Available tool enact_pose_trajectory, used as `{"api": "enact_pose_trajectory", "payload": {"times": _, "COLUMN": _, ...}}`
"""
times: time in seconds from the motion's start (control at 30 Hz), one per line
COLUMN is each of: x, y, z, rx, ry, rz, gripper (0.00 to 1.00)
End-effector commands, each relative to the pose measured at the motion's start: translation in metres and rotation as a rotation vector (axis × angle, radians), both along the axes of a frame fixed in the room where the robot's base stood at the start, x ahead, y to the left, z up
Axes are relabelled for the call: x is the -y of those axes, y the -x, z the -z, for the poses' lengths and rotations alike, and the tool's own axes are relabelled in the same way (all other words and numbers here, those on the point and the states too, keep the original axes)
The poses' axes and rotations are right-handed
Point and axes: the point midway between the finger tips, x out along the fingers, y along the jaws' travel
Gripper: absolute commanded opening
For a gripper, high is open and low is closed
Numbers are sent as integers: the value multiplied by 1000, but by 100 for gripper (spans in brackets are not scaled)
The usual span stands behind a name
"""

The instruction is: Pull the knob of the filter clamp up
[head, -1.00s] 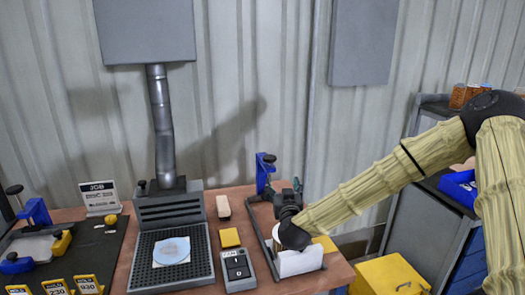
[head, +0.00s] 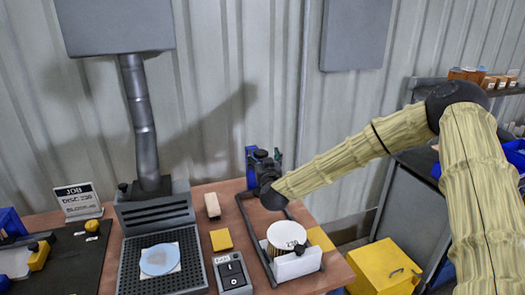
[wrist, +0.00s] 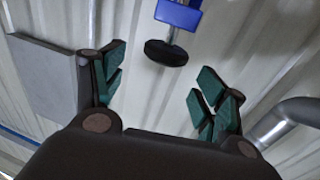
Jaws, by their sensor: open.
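The filter clamp (head: 250,158) is a blue block at the back of the right-hand fixture, partly hidden by my gripper (head: 271,160). In the wrist view the blue block (wrist: 180,14) carries a thin rod with a round black knob (wrist: 166,53). The knob appears in the gap between my open green-padded fingers (wrist: 162,70), apart from both; how far it lies beyond the tips I cannot tell. A round white filter cartridge (head: 287,234) with pleated sides sits in the fixture, in front of my gripper, behind a white plate (head: 297,265).
A grey switch box (head: 232,272), a yellow block (head: 220,240) and a tan block (head: 212,205) stand left of the fixture. A grey extractor with a pipe (head: 140,115) stands farther left. A yellow box (head: 385,268) is at the lower right.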

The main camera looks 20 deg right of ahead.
Motion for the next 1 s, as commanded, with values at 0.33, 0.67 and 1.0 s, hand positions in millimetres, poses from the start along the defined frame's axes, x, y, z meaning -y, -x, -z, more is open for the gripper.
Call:
{"api": "enact_pose_trajectory", "payload": {"times": 0.33, "x": 8, "y": -30, "z": 1, "rx": -2, "ry": 2, "rz": 3, "gripper": 72}}
{"api": "enact_pose_trajectory", "payload": {"times": 0.67, "x": 7, "y": -38, "z": 7, "rx": -7, "ry": 2, "rz": 1, "gripper": 72}}
{"api": "enact_pose_trajectory", "payload": {"times": 1.0, "x": 9, "y": -38, "z": 7, "rx": -7, "ry": 2, "rz": 3, "gripper": 10}}
